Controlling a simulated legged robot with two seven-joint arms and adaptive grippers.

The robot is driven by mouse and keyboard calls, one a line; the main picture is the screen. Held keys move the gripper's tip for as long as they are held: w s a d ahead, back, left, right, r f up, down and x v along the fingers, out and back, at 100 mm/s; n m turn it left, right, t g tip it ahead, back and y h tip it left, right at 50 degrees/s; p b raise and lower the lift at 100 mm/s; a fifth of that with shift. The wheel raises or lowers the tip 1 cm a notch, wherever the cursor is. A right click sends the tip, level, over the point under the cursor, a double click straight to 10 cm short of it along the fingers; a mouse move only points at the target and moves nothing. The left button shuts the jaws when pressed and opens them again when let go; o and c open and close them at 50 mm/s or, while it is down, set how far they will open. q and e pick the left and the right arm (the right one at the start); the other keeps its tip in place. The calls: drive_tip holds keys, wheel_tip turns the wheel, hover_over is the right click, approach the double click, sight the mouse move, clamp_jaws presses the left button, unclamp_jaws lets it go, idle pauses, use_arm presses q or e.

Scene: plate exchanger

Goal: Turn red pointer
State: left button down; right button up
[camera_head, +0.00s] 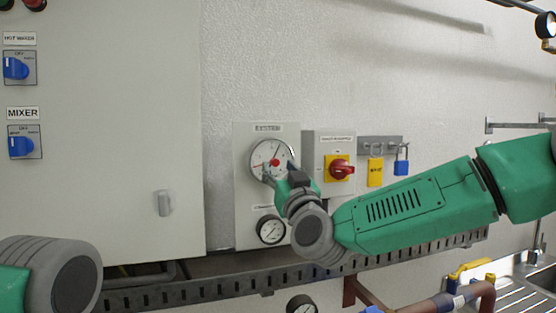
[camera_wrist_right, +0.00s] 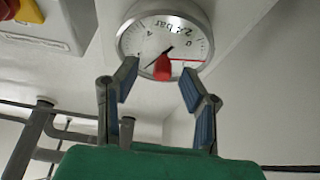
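A round white pressure gauge (camera_head: 257,153) with a grey rim is mounted on a wall panel in the head view. Its red pointer (camera_head: 275,162) has a red hub at the middle of the dial. In the right wrist view the gauge (camera_wrist_right: 150,26) shows upside down, with the red pointer's hub (camera_wrist_right: 162,69) in the middle and its thin red needle reaching right. My right gripper (camera_head: 282,176) is in front of the gauge's lower part. In the wrist view its fingers (camera_wrist_right: 157,84) are apart, on either side of the red hub, with nothing visibly gripped. My left gripper is out of view.
A red rotary switch (camera_head: 341,169) on a yellow plate, and yellow (camera_head: 375,172) and blue (camera_head: 401,166) padlocks are to the right. A grey cabinet (camera_head: 110,130) stands left; a slotted cable tray (camera_head: 215,289) runs below.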

drive_tip(key=shift+w+a+r, duration=0.45)
drive_tip(key=shift+w+a, duration=0.1)
drive_tip(key=shift+a, duration=0.25)
drive_tip(key=shift+w+d, duration=0.15)
drive_tip(key=shift+d, duration=0.4)
clamp_jaws()
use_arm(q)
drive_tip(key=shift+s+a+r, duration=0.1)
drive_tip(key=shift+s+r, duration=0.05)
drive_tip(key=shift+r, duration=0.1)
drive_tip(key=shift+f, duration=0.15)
